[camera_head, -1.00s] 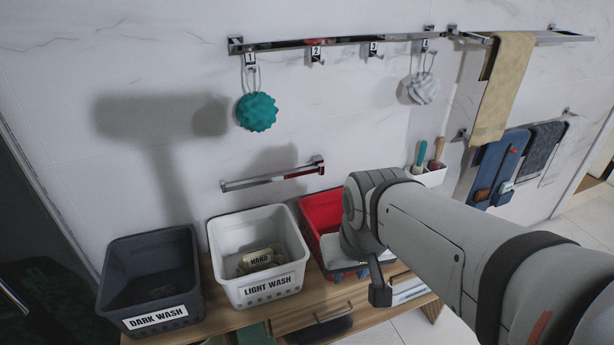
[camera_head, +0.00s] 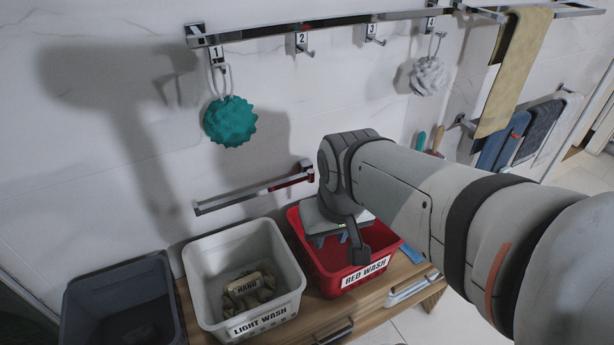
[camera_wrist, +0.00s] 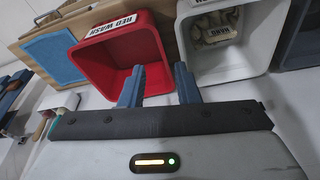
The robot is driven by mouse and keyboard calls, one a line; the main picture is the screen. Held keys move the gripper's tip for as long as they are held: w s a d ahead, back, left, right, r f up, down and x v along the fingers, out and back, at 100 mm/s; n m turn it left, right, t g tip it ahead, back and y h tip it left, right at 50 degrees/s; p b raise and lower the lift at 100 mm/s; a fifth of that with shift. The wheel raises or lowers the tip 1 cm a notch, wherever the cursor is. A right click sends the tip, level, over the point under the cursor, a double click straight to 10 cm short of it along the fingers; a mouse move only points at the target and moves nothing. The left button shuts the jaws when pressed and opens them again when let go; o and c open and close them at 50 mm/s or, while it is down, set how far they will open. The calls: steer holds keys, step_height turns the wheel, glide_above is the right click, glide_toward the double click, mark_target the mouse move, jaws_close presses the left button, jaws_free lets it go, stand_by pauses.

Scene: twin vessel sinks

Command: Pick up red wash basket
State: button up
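The red wash basket (camera_head: 376,272) stands on the wooden bench, right of the white basket, with its "RED WASH" label facing front. Its inside looks empty in the wrist view (camera_wrist: 112,60). My gripper (camera_head: 338,241) is over the basket in the head view, partly hiding its opening. In the wrist view, my gripper's two blue fingers (camera_wrist: 160,82) are spread apart with nothing between them. They point toward the red basket's rim near the white basket. I cannot tell whether they touch it.
The dark wash basket (camera_head: 95,302) stands farther left. A wall bar (camera_head: 250,191) runs just behind the baskets. A teal sponge (camera_head: 230,121) hangs above. A blue item (camera_wrist: 55,58) lies beside the red basket.

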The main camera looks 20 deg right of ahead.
steer(key=w+f+n+g+b, duration=0.1)
steer(key=w+f+b, duration=0.1)
steer(key=w+f, duration=0.45)
steer(key=n+g+b, duration=0.1)
glide_above(306, 257)
steer(key=shift+h, duration=0.4)
step_height(306, 257, down, 8)
steer(key=shift+a+r, duration=0.15)
steer(key=shift+r, duration=0.05)
steer(key=shift+w+f, duration=0.1)
steer(key=shift+f, duration=0.25)
step_height(306, 257, down, 6)
steer(key=shift+w+f, duration=0.1)
steer(key=shift+f, duration=2.8)
jaws_close()
